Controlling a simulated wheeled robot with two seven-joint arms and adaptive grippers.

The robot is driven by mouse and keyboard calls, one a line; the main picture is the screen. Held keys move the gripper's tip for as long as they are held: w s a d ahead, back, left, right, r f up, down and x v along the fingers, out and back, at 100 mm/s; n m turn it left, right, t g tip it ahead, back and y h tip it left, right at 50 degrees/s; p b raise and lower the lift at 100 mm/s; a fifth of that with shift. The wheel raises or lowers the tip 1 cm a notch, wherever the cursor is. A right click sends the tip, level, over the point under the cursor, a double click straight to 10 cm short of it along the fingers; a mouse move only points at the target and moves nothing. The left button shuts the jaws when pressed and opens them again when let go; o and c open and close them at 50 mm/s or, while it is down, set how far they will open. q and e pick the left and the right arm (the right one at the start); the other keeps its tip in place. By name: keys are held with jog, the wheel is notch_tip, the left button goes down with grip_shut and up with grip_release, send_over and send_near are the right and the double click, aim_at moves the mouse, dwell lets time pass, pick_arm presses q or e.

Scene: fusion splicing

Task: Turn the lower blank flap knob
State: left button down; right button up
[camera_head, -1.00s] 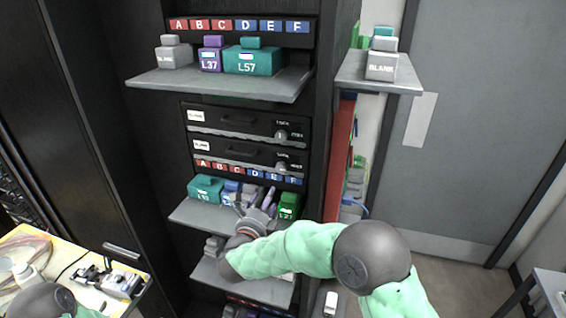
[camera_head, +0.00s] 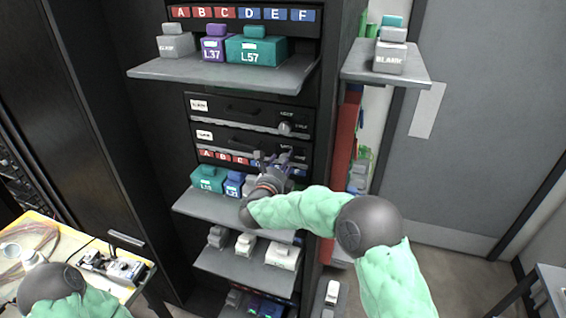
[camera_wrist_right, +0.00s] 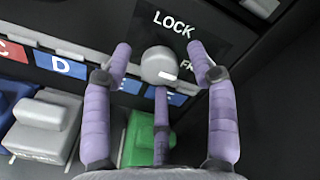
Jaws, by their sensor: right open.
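The lower blank flap (camera_head: 224,139) is a dark panel with a white label, below a similar upper flap. Its round grey knob (camera_wrist_right: 157,66) shows in the right wrist view, with LOCK printed above it and a small white mark on its rim. My right gripper (camera_head: 277,160) is in front of the flap's right end and hides most of this knob in the head view. In the right wrist view, the purple fingers of my right gripper (camera_wrist_right: 160,52) are spread on both sides of the knob, apparently not closed on it. My left gripper is out of view.
The upper flap has its own knob (camera_head: 285,128) just above. Below is a shelf (camera_head: 205,203) with teal, blue and green modules. The A–F label strip (camera_wrist_right: 65,62) runs just under the knob. A shelf above (camera_head: 225,74) carries more modules.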

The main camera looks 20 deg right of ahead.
jog(key=shift+w, duration=0.1)
jog(key=c, duration=1.1)
jog(key=shift+c, duration=0.2)
jog(key=shift+n, duration=0.3)
jog(key=n+p, duration=0.3)
jog(key=n, duration=1.4)
jog(key=shift+n+p, duration=0.3)
